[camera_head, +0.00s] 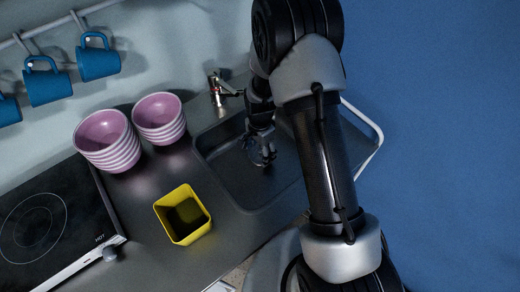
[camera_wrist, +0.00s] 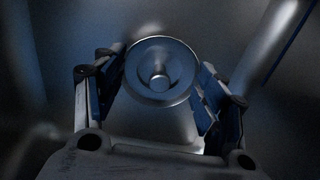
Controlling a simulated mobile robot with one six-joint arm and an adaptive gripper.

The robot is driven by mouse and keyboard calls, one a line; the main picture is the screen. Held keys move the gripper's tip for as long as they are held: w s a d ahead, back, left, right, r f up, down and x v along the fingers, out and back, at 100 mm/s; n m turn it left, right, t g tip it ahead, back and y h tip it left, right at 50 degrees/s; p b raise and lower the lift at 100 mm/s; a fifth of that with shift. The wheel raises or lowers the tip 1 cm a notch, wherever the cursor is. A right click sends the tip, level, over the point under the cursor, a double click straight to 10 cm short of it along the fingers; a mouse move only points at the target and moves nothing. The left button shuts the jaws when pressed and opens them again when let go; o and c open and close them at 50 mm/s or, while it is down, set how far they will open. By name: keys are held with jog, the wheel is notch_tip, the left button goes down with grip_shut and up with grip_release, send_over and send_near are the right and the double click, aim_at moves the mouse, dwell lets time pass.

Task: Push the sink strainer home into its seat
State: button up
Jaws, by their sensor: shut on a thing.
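The sink strainer (camera_wrist: 160,70) is a round metal disc with a raised knob at its centre, held between the fingers of my gripper (camera_wrist: 157,90) in the wrist view. My gripper is shut on it, with a finger on each side of its rim. In the head view my gripper (camera_head: 262,150) reaches down into the dark sink (camera_head: 222,168), and the strainer is small and mostly hidden there. The drain seat is hidden from both views, so I cannot tell whether the strainer touches it.
A tap (camera_head: 222,92) stands at the sink's back edge, close to my arm. A yellow square container (camera_head: 184,214) and striped bowls (camera_head: 107,140) stand on the counter to the left. A hob (camera_head: 45,225) lies further left. Blue mugs (camera_head: 98,60) hang from a rail.

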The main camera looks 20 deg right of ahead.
jog(key=shift+f, duration=0.3)
jog(key=o, duration=1.5)
jog(key=shift+r, duration=0.15)
notch_tip(320, 180, up, 12)
